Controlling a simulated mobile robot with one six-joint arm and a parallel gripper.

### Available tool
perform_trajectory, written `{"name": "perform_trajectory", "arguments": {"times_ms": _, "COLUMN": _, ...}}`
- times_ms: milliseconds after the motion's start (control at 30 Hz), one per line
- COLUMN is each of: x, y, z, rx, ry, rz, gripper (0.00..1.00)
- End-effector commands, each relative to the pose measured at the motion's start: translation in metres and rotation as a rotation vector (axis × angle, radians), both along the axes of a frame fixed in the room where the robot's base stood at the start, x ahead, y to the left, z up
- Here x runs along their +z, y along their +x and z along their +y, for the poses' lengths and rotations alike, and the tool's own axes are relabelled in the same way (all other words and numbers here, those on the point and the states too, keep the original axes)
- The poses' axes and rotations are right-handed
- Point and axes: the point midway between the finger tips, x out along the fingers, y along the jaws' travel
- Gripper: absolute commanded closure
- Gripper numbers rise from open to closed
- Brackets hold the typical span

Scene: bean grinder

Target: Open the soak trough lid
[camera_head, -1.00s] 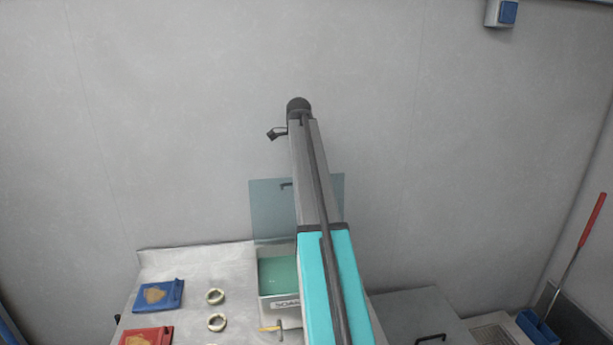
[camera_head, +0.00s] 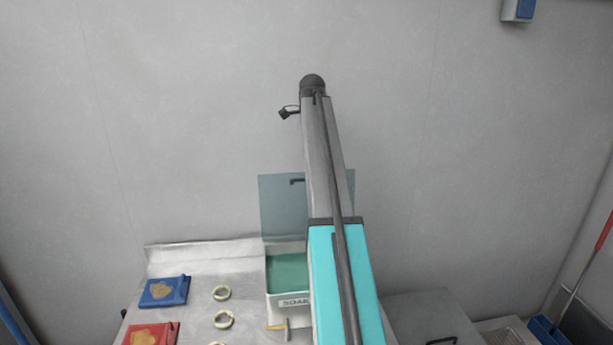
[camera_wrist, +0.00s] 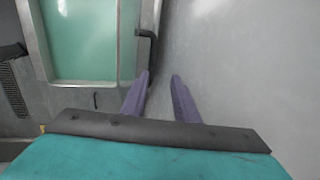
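The soak trough (camera_head: 287,301) is a pale box with green liquid (camera_head: 287,272) and a label on its front. Its translucent grey-blue lid (camera_head: 281,208) stands upright at the trough's back, near the wall. A dark bar handle (camera_head: 297,181) is on the lid, partly behind my arm. In the wrist view the green liquid (camera_wrist: 85,40) is at left and the dark handle (camera_wrist: 148,48) is just above the left finger. My gripper (camera_wrist: 161,75) has its two purple fingers apart with nothing between them; touching the handle or not is unclear. In the head view my gripper is hidden.
A grey cover with a dark handle is at right (camera_head: 420,312). The wall rises close behind.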

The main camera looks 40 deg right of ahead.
Motion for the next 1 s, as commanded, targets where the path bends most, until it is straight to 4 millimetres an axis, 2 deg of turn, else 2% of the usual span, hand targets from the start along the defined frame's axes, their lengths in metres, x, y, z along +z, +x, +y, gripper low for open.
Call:
{"name": "perform_trajectory", "arguments": {"times_ms": 600, "x": 0.075, "y": -0.016, "z": 0.018, "rx": 0.008, "ry": 0.007, "rz": 0.004, "gripper": 0.72}}
{"name": "perform_trajectory", "arguments": {"times_ms": 800, "x": 0.085, "y": -0.019, "z": 0.021, "rx": 0.008, "ry": 0.008, "rz": 0.006, "gripper": 0.72}}
{"name": "perform_trajectory", "arguments": {"times_ms": 1000, "x": 0.087, "y": -0.019, "z": 0.021, "rx": 0.009, "ry": 0.008, "rz": 0.006, "gripper": 0.72}}
